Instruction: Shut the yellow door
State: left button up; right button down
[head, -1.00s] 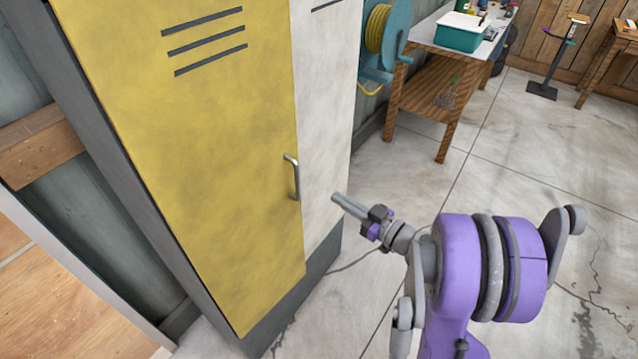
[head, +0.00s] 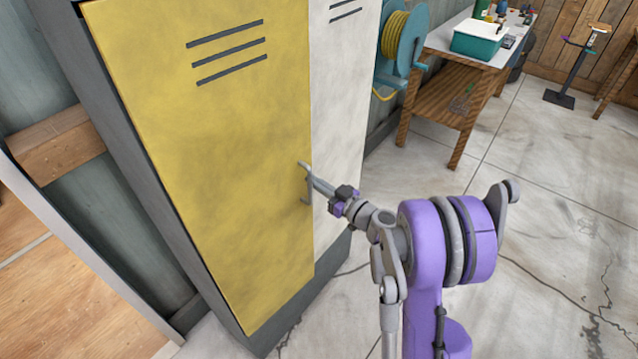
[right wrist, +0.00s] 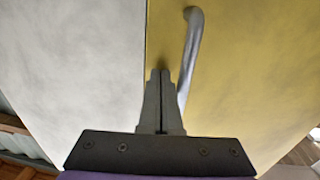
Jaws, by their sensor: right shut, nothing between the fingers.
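The yellow door (head: 215,150) is a tall locker door with dark vent slots near its top. It looks close to flush with the locker front; I cannot tell whether a small gap is left. Its grey bar handle (head: 303,166) is near the right edge. My right gripper (head: 314,184) is shut and empty, its tips at the handle and the door's right edge. In the right wrist view, the closed fingers (right wrist: 160,78) point at the yellow door beside the handle (right wrist: 192,45). Contact cannot be told. My left gripper is out of view.
A white locker door (head: 340,100) adjoins the yellow door on the right. A teal hose reel (head: 415,38) and a wooden workbench (head: 440,95) with a teal bin (head: 478,44) stand behind. The concrete floor to the right is open.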

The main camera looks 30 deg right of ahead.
aim_at(305, 173)
jog(key=w, duration=0.1)
jog(key=w+n+y, duration=0.1)
jog(key=w+y, duration=0.1)
jog(key=w, duration=0.1)
jog(key=shift+a+g, duration=0.4)
jog(key=shift+r, duration=0.15)
jog(key=shift+s, duration=0.1)
